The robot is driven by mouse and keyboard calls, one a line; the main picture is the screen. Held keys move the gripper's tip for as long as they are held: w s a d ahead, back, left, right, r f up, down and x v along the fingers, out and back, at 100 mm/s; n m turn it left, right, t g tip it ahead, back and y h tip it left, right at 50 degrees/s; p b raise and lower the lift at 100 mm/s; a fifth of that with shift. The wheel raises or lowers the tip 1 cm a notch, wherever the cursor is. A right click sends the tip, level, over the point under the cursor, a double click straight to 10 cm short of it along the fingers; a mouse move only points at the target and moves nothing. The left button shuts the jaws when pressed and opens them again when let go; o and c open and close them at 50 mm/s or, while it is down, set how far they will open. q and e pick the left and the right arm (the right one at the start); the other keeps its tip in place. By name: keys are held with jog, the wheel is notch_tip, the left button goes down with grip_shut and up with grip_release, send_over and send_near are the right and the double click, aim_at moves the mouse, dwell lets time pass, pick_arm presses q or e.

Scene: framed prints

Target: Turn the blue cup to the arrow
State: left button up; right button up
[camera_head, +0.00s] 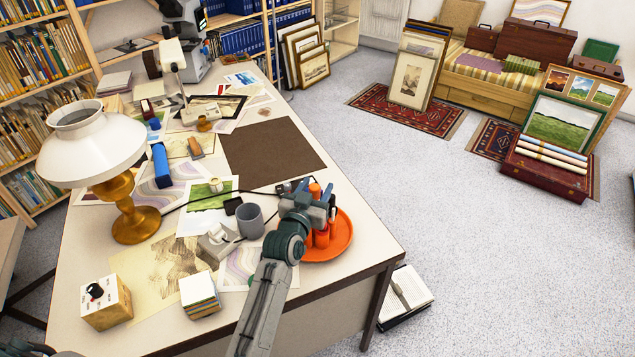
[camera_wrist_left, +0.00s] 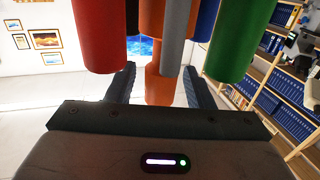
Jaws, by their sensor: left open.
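A grey cup (camera_head: 250,222) stands upright left of the gripper in the head view. I make out no clearly blue cup and no arrow. My right gripper is not in view.
A brass lamp (camera_head: 128,190) with a white shade stands at the desk's left. The brown mat (camera_head: 272,150) is bare.

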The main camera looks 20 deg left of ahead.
pick_arm(q)
jog(key=shift+w, duration=0.6)
jog(key=shift+c, duration=1.3)
jog(key=c, duration=0.7)
grip_shut()
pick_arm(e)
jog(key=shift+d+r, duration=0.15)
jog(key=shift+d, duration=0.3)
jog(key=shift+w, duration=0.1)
